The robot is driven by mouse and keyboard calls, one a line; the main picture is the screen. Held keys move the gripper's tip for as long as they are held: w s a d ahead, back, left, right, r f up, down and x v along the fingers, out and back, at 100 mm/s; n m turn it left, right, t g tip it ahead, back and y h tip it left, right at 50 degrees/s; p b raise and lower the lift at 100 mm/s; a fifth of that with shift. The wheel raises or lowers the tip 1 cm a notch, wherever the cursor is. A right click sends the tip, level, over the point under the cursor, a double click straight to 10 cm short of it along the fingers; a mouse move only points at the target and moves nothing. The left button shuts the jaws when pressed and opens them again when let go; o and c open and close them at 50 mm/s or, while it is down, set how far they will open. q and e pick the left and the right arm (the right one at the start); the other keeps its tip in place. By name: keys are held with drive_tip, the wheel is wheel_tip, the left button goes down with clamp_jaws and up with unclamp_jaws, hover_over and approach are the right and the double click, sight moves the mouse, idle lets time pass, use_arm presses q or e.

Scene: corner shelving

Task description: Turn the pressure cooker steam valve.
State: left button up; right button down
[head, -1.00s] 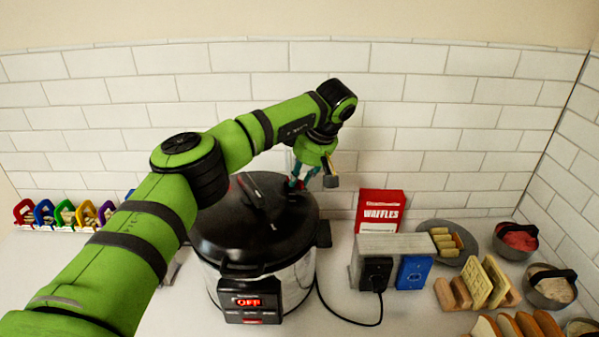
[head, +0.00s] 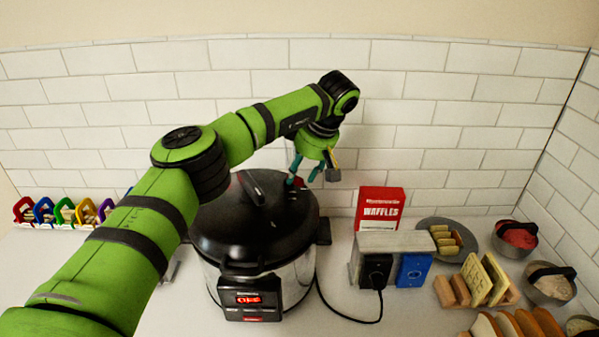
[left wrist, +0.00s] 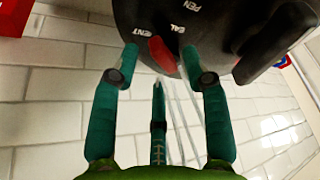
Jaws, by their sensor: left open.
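The pressure cooker (head: 262,245) stands on the counter with its black lid (head: 245,225) on. Its red steam valve (left wrist: 161,55) shows in the left wrist view, by the lid's edge, near white lettering that includes "SEAL" and an "ENT" label. My left gripper (head: 304,177) is over the back right of the lid. It also shows in the left wrist view (left wrist: 159,60), open, with two teal fingertips on either side of the valve and a third finger below. I cannot tell whether any finger touches the valve. My right gripper is not in view.
A red waffle box (head: 380,208), an outlet block (head: 395,243) and a grey plate (head: 460,240) are to the right. A black cord (head: 350,321) runs from the cooker. Colourful clips (head: 64,211) stand at the left. A tiled wall (head: 420,110) is behind.

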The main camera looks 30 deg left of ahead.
use_arm(q)
drive_tip(key=v, duration=1.1)
